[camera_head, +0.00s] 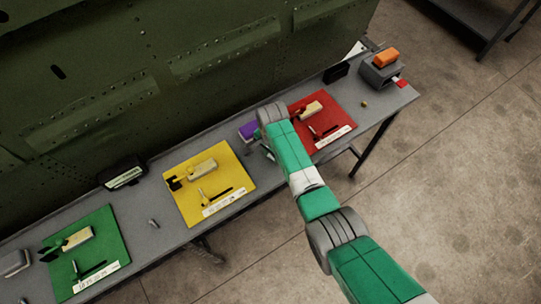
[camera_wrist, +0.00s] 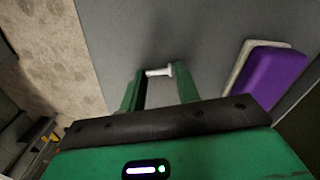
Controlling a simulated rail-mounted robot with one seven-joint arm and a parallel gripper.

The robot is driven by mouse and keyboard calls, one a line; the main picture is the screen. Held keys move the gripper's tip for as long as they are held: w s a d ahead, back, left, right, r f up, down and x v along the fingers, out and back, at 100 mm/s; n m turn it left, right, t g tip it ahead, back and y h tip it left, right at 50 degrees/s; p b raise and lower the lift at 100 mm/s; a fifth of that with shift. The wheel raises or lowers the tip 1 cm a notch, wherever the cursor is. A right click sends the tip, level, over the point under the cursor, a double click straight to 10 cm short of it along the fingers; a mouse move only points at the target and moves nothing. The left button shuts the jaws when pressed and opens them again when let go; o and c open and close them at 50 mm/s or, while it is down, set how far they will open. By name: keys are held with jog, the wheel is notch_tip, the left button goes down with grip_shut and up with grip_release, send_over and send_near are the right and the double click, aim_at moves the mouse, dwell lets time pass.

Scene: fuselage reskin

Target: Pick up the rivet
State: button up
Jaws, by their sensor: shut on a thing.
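In the wrist view, a small pale rivet (camera_wrist: 159,72) lies crosswise between the fingertips of my gripper (camera_wrist: 160,80). The two green fingers are shut on it, and its wider head is at the right finger. The grey bench top (camera_wrist: 120,25) is behind it; I cannot tell whether the rivet touches the bench.
A purple block (camera_head: 247,131) lies close by and also shows right of my gripper in the wrist view (camera_wrist: 272,80). A green mat (camera_head: 112,233) with tools is at left. A grey box (camera_head: 377,74) stands at the far right. The green riveted fuselage (camera_head: 110,70) rises behind the bench.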

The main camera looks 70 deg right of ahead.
jog(key=shift+r, duration=0.1)
jog(key=shift+r, duration=0.3)
jog(key=r, duration=0.1)
jog(key=r+p, duration=0.1)
jog(key=r, duration=0.1)
jog(key=shift+s+a, duration=0.1)
jog(key=shift+s, duration=0.2)
jog(key=s+a, duration=0.1)
jog(key=s, duration=0.4)
jog(key=s+a+p, duration=0.1)
jog(key=s+a, duration=0.1)
jog(key=s, duration=0.2)
jog(key=s+a+r+p, duration=0.1)
jog(key=s, duration=0.4)
jog(key=shift+s+a+r, duration=0.1)
jog(key=shift+s+a, duration=0.25)
jog(key=shift+a, duration=0.05)
